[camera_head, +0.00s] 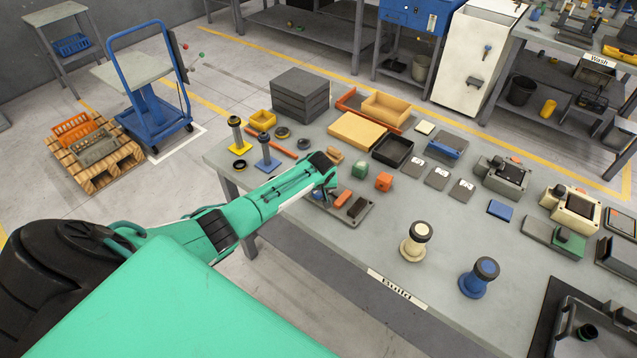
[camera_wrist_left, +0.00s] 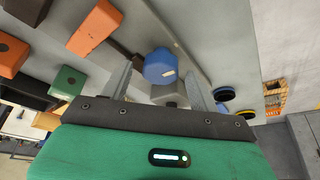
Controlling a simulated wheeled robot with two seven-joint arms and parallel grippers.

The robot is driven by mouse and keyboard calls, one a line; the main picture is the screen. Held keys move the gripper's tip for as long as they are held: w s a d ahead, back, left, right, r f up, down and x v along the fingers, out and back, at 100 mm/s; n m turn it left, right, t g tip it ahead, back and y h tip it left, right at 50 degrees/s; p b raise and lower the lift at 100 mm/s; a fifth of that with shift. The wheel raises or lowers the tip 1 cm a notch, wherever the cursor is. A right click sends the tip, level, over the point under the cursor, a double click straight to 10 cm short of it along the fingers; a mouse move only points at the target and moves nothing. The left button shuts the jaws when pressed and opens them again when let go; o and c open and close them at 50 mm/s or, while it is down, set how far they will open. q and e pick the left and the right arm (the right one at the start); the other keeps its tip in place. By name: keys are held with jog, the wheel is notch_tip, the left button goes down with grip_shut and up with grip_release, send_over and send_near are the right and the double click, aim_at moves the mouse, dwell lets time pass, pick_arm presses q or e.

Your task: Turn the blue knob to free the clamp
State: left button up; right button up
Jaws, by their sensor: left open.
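The blue knob (camera_wrist_left: 160,66) shows in the left wrist view as a round cap with a pale mark. A grey block (camera_wrist_left: 170,96) is just under it. My left gripper (camera_wrist_left: 160,74) is open, with one finger on each side of the knob in the picture. I cannot tell whether the fingers touch it. My right gripper is not in view.
A green block (camera_head: 359,171) and an orange cube (camera_head: 383,181) stand close behind the plate. A cream post (camera_head: 415,242) and a blue post (camera_head: 478,278) stand to the right. Yellow-based (camera_head: 237,134) and blue-based (camera_head: 267,152) posts stand to the left.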

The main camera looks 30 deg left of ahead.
pick_arm(q)
jog(key=b+v, duration=0.2)
jog(key=v, duration=1.1)
jog(key=shift+r+b, duration=0.15)
jog(key=shift+b, duration=0.2)
